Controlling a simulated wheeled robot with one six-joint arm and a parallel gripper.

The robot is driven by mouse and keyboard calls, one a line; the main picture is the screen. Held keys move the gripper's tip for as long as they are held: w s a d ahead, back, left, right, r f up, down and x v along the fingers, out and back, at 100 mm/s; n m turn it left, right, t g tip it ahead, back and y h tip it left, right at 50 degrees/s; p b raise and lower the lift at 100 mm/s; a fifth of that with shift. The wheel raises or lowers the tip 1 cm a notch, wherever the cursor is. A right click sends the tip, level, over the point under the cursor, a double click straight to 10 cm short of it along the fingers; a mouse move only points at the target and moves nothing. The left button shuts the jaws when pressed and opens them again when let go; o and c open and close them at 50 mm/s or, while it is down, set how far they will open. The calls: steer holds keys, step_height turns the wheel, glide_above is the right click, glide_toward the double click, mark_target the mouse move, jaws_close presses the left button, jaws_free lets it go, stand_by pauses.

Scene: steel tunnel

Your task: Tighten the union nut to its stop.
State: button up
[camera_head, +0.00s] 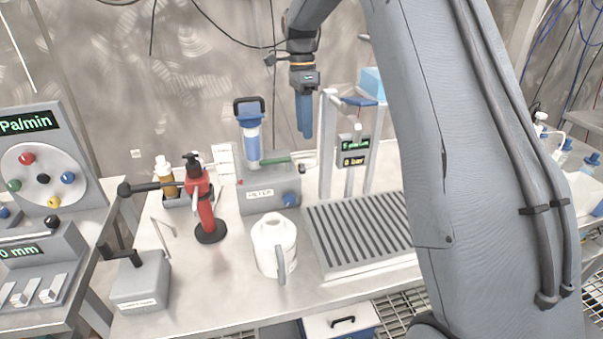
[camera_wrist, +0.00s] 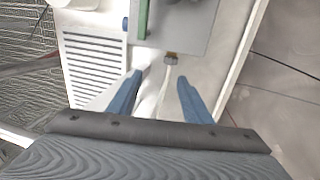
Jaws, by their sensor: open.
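In the wrist view, a small grey-brown fitting that looks like the union nut (camera_wrist: 171,58) sits at the edge of a grey box (camera_wrist: 190,38). A pale hose runs from it down between my fingers. My gripper (camera_wrist: 160,98) is open and empty, with its blue fingers on either side of the hose and short of the nut in the picture. In the head view, my gripper (camera_head: 304,130) points down, above and behind the grey filter box (camera_head: 262,203). I cannot make out the nut clearly there, nor how far it is turned.
A blue-topped filter housing (camera_head: 252,140) stands on the box. A slotted drain tray (camera_head: 325,250) and a frame with a "0 bar" display (camera_head: 354,160) are to the right. A white jug (camera_head: 270,250) and a red hand pump (camera_head: 206,205) stand in front and left.

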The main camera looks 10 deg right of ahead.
steer(key=b, duration=0.4)
glide_toward(302, 169)
steer(key=w+f, duration=0.1)
steer(key=shift+s+d+f+p, duration=0.15)
steer(key=shift+f+p, duration=0.05)
steer(key=shift+f, duration=1.05)
steer(key=shift+s+d+f+p, duration=0.15)
steer(key=shift+s+d+f, duration=0.05)
steer(key=shift+f, duration=1.1)
steer(key=shift+s+d+f+p, duration=0.15)
steer(key=shift+f+p, duration=0.05)
steer(key=shift+f, duration=1.05)
steer(key=c, duration=1.1)
steer(key=shift+o, duration=0.2)
steer(key=shift+w+f+g, duration=0.15)
steer(key=shift+w+g, duration=0.1)
steer(key=shift+g, duration=0.45)
steer(key=shift+w+f+g+b, duration=0.1)
steer(key=shift+w+g+b, duration=0.1)
steer(key=shift+g+b, duration=0.55)
steer(key=shift+g, duration=0.55)
steer(key=o, duration=1.1)
steer(key=shift+c, duration=0.2)
